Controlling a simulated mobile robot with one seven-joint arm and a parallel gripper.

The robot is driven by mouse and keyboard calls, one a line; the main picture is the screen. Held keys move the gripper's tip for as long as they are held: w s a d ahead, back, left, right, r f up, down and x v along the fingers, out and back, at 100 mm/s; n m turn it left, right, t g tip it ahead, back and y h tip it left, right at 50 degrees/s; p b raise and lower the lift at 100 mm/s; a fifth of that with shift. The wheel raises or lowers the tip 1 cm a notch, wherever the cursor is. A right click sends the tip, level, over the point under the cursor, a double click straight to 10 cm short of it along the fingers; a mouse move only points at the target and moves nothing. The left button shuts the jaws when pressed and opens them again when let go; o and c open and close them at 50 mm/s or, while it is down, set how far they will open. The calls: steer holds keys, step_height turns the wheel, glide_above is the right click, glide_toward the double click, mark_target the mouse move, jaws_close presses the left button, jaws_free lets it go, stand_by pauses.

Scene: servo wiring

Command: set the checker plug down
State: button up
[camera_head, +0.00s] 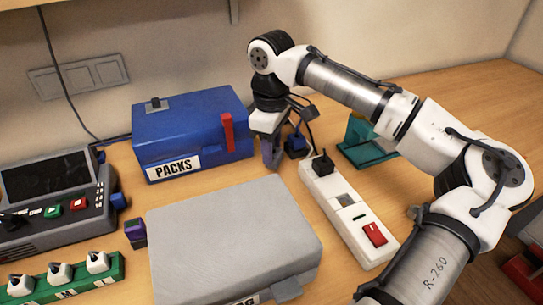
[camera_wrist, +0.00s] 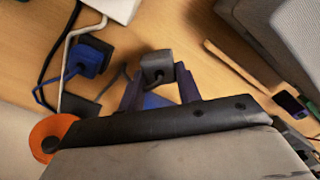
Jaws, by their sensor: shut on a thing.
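My gripper (camera_head: 270,155) points down at the desk between the blue PACKS box and the white power strip. In the wrist view its dark fingers (camera_wrist: 161,85) are shut on a grey block-shaped plug (camera_wrist: 157,64), which appears to be the checker plug. A dark round hole or cable end shows on the plug's near face. In the head view the fingers and arm largely hide this plug. I cannot tell whether it touches the desk.
A blue cube-shaped plug (camera_head: 296,144) with a cable stands just right of my gripper. The blue PACKS box (camera_head: 190,125) is to the left, the white power strip (camera_head: 345,210) to the right. A grey case (camera_head: 230,235) lies in front. Little bare desk separates them.

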steer(key=shift+f, duration=1.65)
steer(key=shift+f, duration=0.15)
steer(key=o, duration=1)
step_height(320, 180, up, 12)
steer(key=shift+r+b, duration=0.2)
steer(key=shift+b, duration=0.2)
